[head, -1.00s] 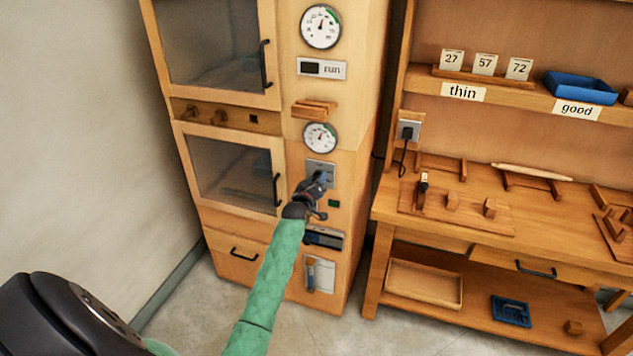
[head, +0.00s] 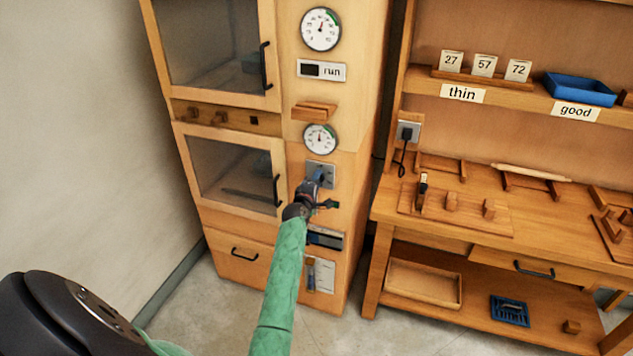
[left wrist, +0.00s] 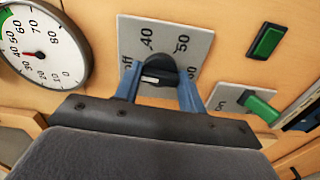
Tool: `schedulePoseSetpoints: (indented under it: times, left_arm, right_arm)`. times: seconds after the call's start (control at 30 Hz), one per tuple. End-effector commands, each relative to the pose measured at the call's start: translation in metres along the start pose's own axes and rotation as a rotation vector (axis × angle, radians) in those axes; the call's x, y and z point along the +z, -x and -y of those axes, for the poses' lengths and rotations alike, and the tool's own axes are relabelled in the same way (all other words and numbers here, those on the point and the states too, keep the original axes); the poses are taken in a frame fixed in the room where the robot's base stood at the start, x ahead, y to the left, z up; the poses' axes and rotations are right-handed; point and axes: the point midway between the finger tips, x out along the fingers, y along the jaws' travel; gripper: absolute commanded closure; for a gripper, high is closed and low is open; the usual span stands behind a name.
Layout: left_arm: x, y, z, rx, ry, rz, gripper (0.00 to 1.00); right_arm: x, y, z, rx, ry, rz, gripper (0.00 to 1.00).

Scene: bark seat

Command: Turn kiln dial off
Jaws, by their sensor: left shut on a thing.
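The kiln dial is a black round knob (left wrist: 157,68) with a white mark, on a grey plate (left wrist: 195,35) lettered "off", 40, 50 and another number. "off" is by the left finger. My left gripper (left wrist: 160,84) has its blue fingers on either side of the knob, shut on it. I cannot tell surely which label the mark points to. In the head view the plate (head: 314,165) is on the kiln front below the lower gauge, and my left gripper (head: 321,180) hides the knob. My right gripper is not in view.
A round gauge (left wrist: 40,48) is beside the plate. A green light (left wrist: 267,41) and a green switch (left wrist: 262,108) marked "on" are close on the other side. The kiln's lower door handle (head: 277,190) is left of my gripper. A workbench (head: 480,230) stands to the right.

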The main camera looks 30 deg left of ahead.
Motion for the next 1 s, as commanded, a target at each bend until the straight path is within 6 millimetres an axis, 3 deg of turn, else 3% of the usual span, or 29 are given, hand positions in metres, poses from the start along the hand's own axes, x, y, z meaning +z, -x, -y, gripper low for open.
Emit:
schedulePoseSetpoints:
  times: [0.33, 0.73, 0.77, 0.83, 0.87, 1.0]
  left_arm:
    - [0.000, 0.000, 0.001, -0.001, 0.082, 0.000, 0.83]
    - [0.000, 0.000, 0.001, -0.001, 0.087, 0.000, 0.83]
    - [0.000, 0.000, 0.001, -0.001, 0.087, 0.000, 0.56]
    - [0.000, 0.000, 0.001, -0.001, 0.087, 0.000, 0.42]
    - [0.000, 0.000, 0.001, -0.001, 0.086, 0.000, 0.38]
    - [0.000, 0.000, 0.001, -0.001, 0.086, 0.000, 0.38]
  right_arm:
    - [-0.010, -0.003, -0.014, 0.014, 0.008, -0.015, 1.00]
    - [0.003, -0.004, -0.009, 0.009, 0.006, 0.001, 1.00]
    - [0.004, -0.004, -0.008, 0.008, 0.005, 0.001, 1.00]
    - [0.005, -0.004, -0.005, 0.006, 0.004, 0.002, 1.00]
    - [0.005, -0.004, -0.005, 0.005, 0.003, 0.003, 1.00]
    - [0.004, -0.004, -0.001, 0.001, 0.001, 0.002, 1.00]
